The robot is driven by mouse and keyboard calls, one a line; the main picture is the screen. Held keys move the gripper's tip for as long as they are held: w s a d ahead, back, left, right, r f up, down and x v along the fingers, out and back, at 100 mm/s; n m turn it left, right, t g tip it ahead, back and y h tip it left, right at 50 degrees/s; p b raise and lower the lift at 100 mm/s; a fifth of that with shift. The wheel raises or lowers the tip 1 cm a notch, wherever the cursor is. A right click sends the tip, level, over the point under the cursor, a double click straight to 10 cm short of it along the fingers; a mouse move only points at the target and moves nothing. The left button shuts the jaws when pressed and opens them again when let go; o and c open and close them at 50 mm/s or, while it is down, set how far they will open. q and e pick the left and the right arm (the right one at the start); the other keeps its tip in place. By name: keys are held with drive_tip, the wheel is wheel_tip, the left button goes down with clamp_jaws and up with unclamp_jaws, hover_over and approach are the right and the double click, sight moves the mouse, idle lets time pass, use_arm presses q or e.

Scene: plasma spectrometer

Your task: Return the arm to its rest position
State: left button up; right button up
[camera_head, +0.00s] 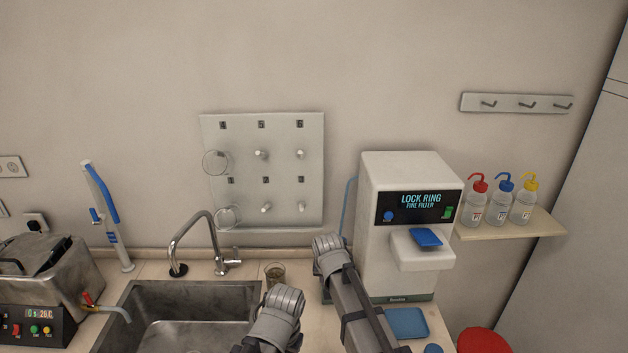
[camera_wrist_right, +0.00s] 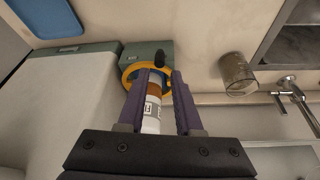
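In the head view the display on the white machine (camera_head: 400,190) reads "LOCK RING" and "FINE FILTER". My right arm reaches forward along the machine's left side, and its fingers are hidden there. In the right wrist view my right gripper (camera_wrist_right: 162,88) has its two purple fingers apart. Between and beyond them is a white and brown cylinder (camera_wrist_right: 152,108) with a label, and a yellow ring (camera_wrist_right: 130,75) with a black knob. A gap shows beside the right finger, and no firm grip is seen. My left arm is over the sink's right edge; its gripper is hidden.
A glass beaker (camera_head: 275,273) stands on the counter near the sink (camera_head: 135,300) and faucet (camera_head: 205,245); it also shows in the right wrist view (camera_wrist_right: 238,75). A blue tray (camera_head: 407,322) lies before the machine. A pegboard (camera_head: 285,190) hangs behind.

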drive_tip(key=s+f+n+g+b, duration=0.2)
drive_tip(key=s+f+n, duration=0.1)
drive_tip(key=s, duration=0.8)
drive_tip(key=s+a+f+n+g+b, duration=0.1)
drive_tip(key=s+f+n+g+b, duration=0.1)
drive_tip(key=s, duration=1)
drive_tip(key=shift+s+f+n+g, duration=0.3)
drive_tip(key=shift+f+n, duration=0.1)
drive_tip(key=shift+f, duration=0.1)
